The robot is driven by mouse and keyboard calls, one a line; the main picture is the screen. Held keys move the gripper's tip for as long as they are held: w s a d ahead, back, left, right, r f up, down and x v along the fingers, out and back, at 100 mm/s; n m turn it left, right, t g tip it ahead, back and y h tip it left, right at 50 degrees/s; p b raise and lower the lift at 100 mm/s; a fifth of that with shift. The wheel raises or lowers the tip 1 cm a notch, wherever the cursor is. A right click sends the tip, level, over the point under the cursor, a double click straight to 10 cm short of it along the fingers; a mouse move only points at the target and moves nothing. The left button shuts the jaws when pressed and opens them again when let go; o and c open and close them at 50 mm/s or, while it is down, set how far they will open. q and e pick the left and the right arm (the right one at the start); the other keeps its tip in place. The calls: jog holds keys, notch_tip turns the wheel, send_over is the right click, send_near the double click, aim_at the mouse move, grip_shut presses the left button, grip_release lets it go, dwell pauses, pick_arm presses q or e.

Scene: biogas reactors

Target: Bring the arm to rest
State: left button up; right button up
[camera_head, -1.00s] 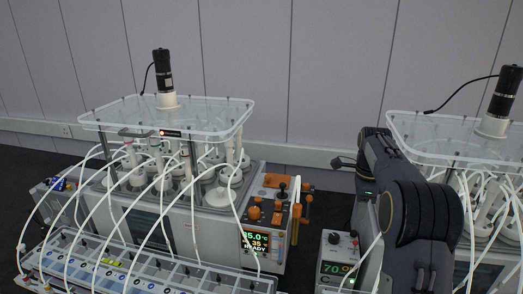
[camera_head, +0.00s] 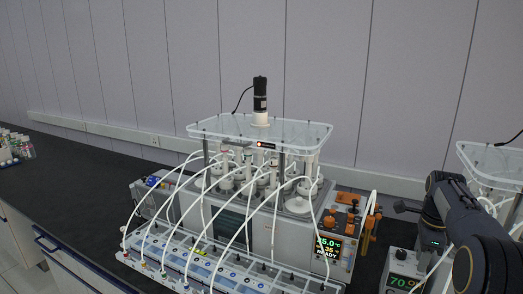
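My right arm (camera_head: 458,225), dark grey, comes in at the lower right, bent, in front of the second reactor. My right gripper (camera_head: 402,207) is a small dark shape at the arm's left end, just right of the first reactor's orange-handled control unit. It appears to hold nothing, but its fingers are too small to tell open from shut. My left arm and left gripper are out of view.
A biogas reactor (camera_head: 225,200) with a clear lid (camera_head: 290,133), black motor (camera_head: 260,92) and white tubes stands mid-picture. A heater display (camera_head: 400,283) reads 70. A second reactor lid (camera_head: 478,160) is at right. Bottles (camera_head: 18,146) stand far left; the dark bench (camera_head: 85,190) between is clear.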

jog(key=s+a+r+n+t+y+b, duration=0.2)
jog(key=s+a+n+t+y, duration=0.15)
jog(key=s+a+n, duration=1.2)
jog(key=s+a+f+n+t, duration=0.1)
jog(key=s+a+f+n, duration=0.2)
jog(key=s, duration=0.3)
jog(key=s+a+f+n+t+b, duration=0.1)
jog(key=s+a+f+n, duration=0.2)
jog(key=s, duration=0.4)
jog(key=shift+a+f+n, duration=0.35)
jog(key=shift+a+f, duration=0.25)
jog(key=shift+a, duration=0.4)
jog(key=shift+d, duration=0.1)
